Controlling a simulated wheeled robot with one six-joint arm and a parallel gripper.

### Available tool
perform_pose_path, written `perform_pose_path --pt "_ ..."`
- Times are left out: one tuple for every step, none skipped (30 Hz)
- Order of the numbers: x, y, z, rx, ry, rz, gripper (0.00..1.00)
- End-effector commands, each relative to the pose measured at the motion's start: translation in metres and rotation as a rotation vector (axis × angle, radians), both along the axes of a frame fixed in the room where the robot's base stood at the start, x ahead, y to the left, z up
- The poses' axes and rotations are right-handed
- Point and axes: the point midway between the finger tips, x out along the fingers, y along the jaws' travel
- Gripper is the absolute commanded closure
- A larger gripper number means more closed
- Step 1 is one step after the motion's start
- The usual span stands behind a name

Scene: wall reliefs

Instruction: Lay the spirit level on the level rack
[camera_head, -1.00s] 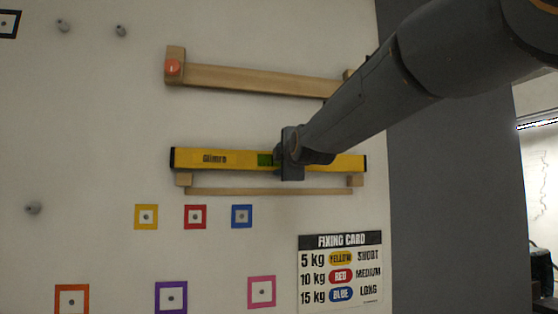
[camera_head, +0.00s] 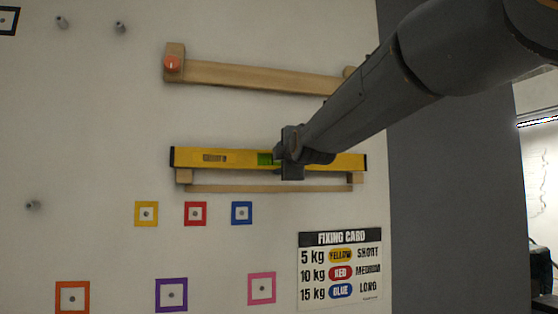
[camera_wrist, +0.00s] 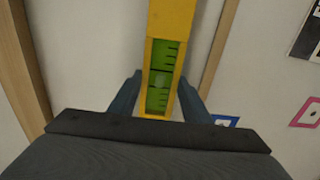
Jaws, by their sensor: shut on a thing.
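The yellow spirit level (camera_head: 340,161) with black end caps and a green vial lies nearly horizontal in the head view. It is at the level rack, a low wooden rail (camera_head: 270,188) with a block at each end (camera_head: 184,176). The level's ends sit just above or on these blocks; I cannot tell whether they touch. My gripper (camera_head: 290,158) is shut on the level near its middle, just right of the vial. In the wrist view, the fingers (camera_wrist: 160,95) stand on both sides of the level at its green vial (camera_wrist: 160,85).
A wooden rail (camera_head: 260,77) with an orange-red round piece (camera_head: 172,64) is above. Coloured square frames and a fixing card (camera_head: 340,270) are below. Grey pegs (camera_head: 120,27) stick out at the left. A dark grey panel (camera_head: 440,200) borders the right.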

Motion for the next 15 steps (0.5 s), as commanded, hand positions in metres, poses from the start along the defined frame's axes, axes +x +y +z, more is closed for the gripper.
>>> perform_pose_path --pt "-0.0004 0.0 0.0014 0.001 -0.004 0.0 0.82" --pt "-0.0004 0.0 0.0012 0.001 -0.004 0.0 0.82" --pt "-0.0004 0.0 0.0008 0.001 -0.004 0.0 0.82" --pt "-0.0004 0.0 0.0006 0.001 -0.004 0.0 0.82" --pt "-0.0004 0.0 0.0003 0.001 -0.004 0.0 0.82" --pt "-0.0004 0.0001 0.0 0.001 -0.004 0.0 0.82" --pt "-0.0004 0.0 -0.0003 0.001 -0.004 0.0 0.82" --pt "-0.0004 0.0001 -0.0005 0.001 -0.004 0.0 0.82" --pt "-0.0004 0.0001 -0.0009 0.001 -0.004 0.0 0.82" --pt "-0.0004 0.0001 -0.0012 0.001 -0.004 0.0 0.82" --pt "-0.0004 0.0001 -0.0014 0.001 -0.004 0.0 0.82" --pt "-0.0004 0.0001 -0.0018 0.001 -0.004 0.0 0.82" --pt "-0.0004 0.0001 -0.0021 0.001 -0.003 0.0 0.82" --pt "-0.0004 0.0001 -0.0023 0.001 -0.004 0.0 0.82" --pt "-0.0004 0.0001 -0.0026 0.001 -0.004 0.0 0.82"
